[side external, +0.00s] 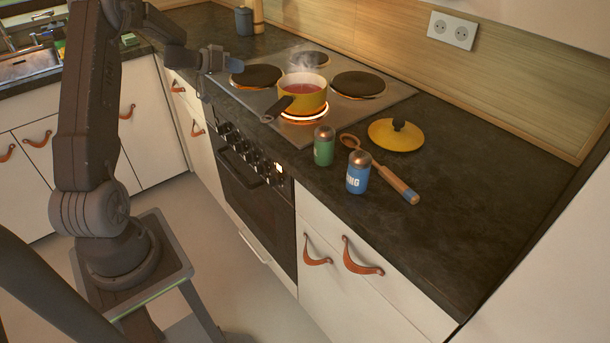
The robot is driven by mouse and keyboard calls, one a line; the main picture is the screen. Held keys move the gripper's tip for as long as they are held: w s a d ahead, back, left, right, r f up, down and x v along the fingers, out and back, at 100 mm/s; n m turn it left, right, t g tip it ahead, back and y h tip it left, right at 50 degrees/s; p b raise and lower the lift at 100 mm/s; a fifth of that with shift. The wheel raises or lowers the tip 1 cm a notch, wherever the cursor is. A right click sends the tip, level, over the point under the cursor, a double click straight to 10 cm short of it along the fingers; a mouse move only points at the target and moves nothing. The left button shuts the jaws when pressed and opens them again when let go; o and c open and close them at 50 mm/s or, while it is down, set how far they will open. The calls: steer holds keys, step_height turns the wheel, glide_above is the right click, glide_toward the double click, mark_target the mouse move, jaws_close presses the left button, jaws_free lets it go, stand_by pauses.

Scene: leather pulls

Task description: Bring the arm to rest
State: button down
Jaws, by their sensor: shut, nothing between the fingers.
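My arm rises from its stand at the left, bends over at the top and reaches down to the right. My gripper (235,65) is at its end, in front of the left part of the cooktop, shut and empty. It is small in this view and its fingertips partly blend with the dark burner behind. It appears apart from the yellow pot (303,96), which stands to its right on a glowing front burner. The pot holds a reddish liquid, gives off steam, and its dark handle points to the front left.
A green shaker (324,147), a blue shaker (358,173), a wooden spoon (393,181) and a yellow lid (396,134) lie or stand on the dark counter (480,210). Its right part is clear. A grey canister (244,21) stands at the back. The oven (250,190) is below the cooktop.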

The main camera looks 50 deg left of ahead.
steer(key=w+d+r+y, duration=0.1)
steer(key=d+r+y, duration=0.6)
steer(key=d+r, duration=0.9)
steer(key=s+d+f+m+g+h, duration=0.1)
steer(key=s+d+f+g+h, duration=0.1)
steer(key=s+d, duration=1)
steer(key=s+d+f+m+g+h, duration=0.2)
steer(key=s+d+g, duration=0.4)
steer(key=s+d, duration=0.7)
step_height(320, 180, down, 2)
steer(key=shift+s+f+m+h, duration=0.2)
steer(key=shift+s+m+h, duration=0.15)
steer(key=shift+h, duration=0.15)
steer(key=c, duration=1.9)
jaws_free()
